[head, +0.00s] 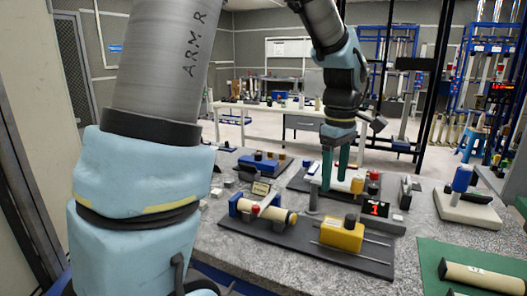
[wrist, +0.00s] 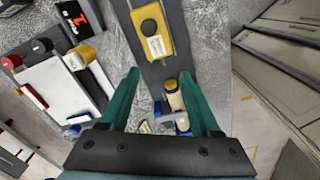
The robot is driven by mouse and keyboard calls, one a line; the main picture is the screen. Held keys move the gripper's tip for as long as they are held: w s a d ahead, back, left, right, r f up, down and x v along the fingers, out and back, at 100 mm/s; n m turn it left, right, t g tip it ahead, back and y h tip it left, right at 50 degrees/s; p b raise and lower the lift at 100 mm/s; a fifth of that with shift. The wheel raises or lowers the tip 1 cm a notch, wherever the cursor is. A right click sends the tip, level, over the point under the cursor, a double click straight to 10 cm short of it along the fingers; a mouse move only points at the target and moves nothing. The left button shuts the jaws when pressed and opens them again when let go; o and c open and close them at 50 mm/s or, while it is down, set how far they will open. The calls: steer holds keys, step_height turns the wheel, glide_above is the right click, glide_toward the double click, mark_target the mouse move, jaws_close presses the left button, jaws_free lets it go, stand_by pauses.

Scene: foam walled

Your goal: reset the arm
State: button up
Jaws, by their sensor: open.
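My gripper (head: 334,178) has two green fingers pointing down above the grey worktop (head: 232,254), near the middle of the head view. In the wrist view the fingers (wrist: 160,76) stand apart with nothing held between them. My arm fills the left of the head view and comes down again at top centre. Below the fingers in the wrist view, a yellow block (wrist: 152,28) and a cream cylinder (wrist: 174,98) sit on a dark plate. Whether the fingertips touch anything cannot be told.
The yellow block (head: 341,236) and a cream cylinder (head: 263,210) stand in front of the gripper. A display with a red digit (head: 375,208) is to the right. A grey-and-blue device (head: 468,206) and a green mat (head: 440,290) lie farther right. Tables stand behind.

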steer(key=s+a+f+m, duration=0.1)
steer(key=a+f+m, duration=0.1)
steer(key=a, duration=0.6)
steer(key=s+a+f+m+t, duration=0.1)
steer(key=a+f+m, duration=0.2)
steer(key=a, duration=0.6)
steer(key=s+a+f+m, duration=0.1)
steer(key=a+f+m, duration=0.2)
steer(key=a, duration=0.6)
steer(key=shift+m, duration=0.4)
steer(key=shift+d, duration=0.1)
